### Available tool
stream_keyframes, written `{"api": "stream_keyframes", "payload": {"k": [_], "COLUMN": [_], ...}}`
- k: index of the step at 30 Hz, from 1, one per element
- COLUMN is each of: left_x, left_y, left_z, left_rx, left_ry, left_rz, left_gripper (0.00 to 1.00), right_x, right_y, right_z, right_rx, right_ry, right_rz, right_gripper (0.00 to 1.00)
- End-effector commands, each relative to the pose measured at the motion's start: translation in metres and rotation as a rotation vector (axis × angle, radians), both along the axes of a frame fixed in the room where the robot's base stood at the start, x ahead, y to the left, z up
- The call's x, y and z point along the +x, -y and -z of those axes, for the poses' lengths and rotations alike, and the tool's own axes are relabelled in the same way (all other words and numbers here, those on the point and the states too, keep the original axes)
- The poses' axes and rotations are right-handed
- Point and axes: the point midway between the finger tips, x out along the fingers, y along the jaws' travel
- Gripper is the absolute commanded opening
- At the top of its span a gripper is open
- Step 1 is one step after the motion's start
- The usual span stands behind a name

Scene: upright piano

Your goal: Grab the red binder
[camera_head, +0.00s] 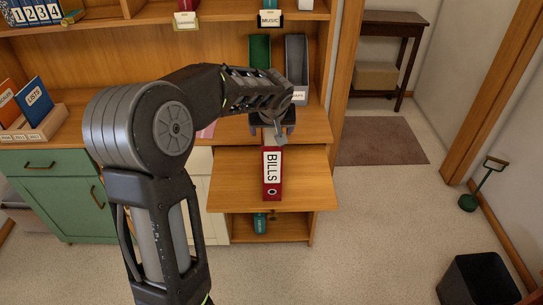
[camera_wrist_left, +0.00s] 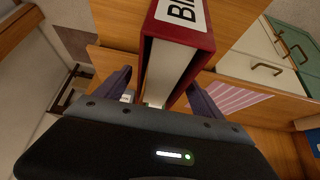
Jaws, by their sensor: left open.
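The red binder (camera_head: 272,189) with a white "BILLS" label stands on the pulled-out wooden shelf board (camera_head: 235,180) of the cabinet. My left gripper (camera_head: 272,132) is at the binder's far end in the head view, partly hidden by my own arm. In the left wrist view, the binder (camera_wrist_left: 205,41) runs between the two dark fingers of the open gripper (camera_wrist_left: 158,82), one finger on each side. There seems to be a gap at each side; contact cannot be told. My right gripper is not in view.
A green binder (camera_head: 259,52) and a grey holder (camera_head: 297,60) stand on the shelf behind. A teal item (camera_head: 260,223) is in the compartment below. Books (camera_head: 35,98) stand at left.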

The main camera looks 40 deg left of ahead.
Motion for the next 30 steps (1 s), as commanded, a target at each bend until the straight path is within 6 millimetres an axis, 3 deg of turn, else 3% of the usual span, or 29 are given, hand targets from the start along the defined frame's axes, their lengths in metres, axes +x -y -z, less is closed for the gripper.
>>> {"api": "stream_keyframes", "payload": {"k": [7, 30], "left_x": [-0.0002, -0.0002], "left_y": [0.0001, 0.0001], "left_z": [-0.0001, -0.0002], "left_rx": [0.000, 0.000], "left_ry": [0.000, 0.000], "left_rz": [0.000, 0.000], "left_gripper": [0.77, 0.14], "right_x": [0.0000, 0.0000], "right_y": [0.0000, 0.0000], "right_z": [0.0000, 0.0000], "right_rx": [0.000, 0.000], "right_ry": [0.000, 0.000], "right_rz": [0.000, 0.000], "right_gripper": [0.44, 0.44]}}
